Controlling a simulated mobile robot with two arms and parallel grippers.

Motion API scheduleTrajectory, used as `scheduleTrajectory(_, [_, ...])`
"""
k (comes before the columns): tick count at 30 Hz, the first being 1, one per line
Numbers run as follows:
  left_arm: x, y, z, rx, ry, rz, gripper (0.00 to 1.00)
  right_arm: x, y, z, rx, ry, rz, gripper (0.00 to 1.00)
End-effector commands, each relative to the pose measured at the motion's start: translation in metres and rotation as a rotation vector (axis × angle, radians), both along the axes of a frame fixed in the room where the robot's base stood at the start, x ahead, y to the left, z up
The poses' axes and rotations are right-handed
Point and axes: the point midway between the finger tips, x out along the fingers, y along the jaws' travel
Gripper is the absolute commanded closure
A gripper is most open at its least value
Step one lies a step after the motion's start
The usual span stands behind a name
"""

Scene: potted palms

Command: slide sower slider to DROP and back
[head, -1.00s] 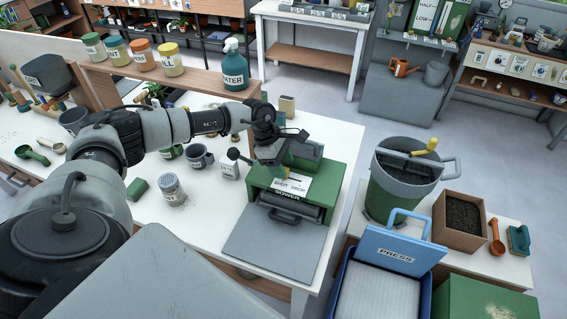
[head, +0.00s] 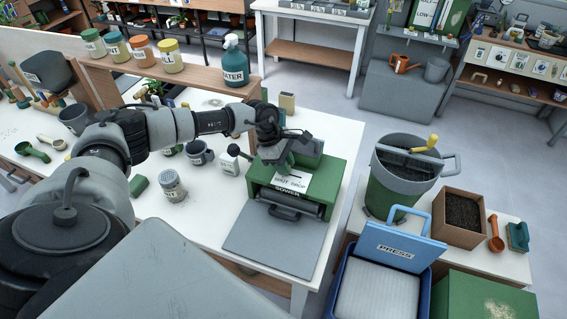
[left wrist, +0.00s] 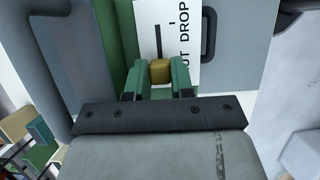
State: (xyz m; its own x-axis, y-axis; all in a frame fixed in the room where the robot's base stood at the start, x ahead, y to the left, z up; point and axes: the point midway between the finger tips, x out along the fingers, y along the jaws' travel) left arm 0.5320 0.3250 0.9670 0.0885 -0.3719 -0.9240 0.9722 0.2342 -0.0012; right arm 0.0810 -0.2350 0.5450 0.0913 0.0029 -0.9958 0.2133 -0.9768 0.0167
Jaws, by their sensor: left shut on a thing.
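The sower (head: 333,187) is a green box on the white table, with a white SHUT DROP label (head: 297,179) on top. My left gripper (head: 281,163) reaches down onto its top from behind the label. In the left wrist view, the green fingers of my left gripper (left wrist: 157,83) are shut on the slider's small yellow-brown knob (left wrist: 160,70). The knob sits beside the last letters of SHUT. A dark slot line runs from it toward the DROP end. The slot behind the knob is hidden by my gripper. My right gripper is not in view.
A grey tray plate (head: 268,241) lies in front of the sower. A white bottle (head: 229,160) and a mug (head: 200,155) stand to its left.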

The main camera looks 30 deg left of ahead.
Motion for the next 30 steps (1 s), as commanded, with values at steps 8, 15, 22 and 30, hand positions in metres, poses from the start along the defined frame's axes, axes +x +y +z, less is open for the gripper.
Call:
scheduleTrajectory(8, [0.012, -0.046, -0.001, -0.002, -0.004, -0.004, 1.0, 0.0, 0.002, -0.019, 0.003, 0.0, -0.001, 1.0])
scheduleTrajectory(15, [0.013, -0.05, 0.002, -0.003, -0.003, -0.001, 1.0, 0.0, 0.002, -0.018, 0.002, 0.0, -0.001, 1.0])
scheduleTrajectory(22, [0.012, -0.05, 0.001, -0.003, -0.003, -0.001, 0.56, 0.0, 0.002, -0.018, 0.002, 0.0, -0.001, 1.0])
scheduleTrajectory(30, [0.012, -0.049, 0.001, -0.002, -0.002, -0.001, 0.51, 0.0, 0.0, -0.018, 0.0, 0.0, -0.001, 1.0])
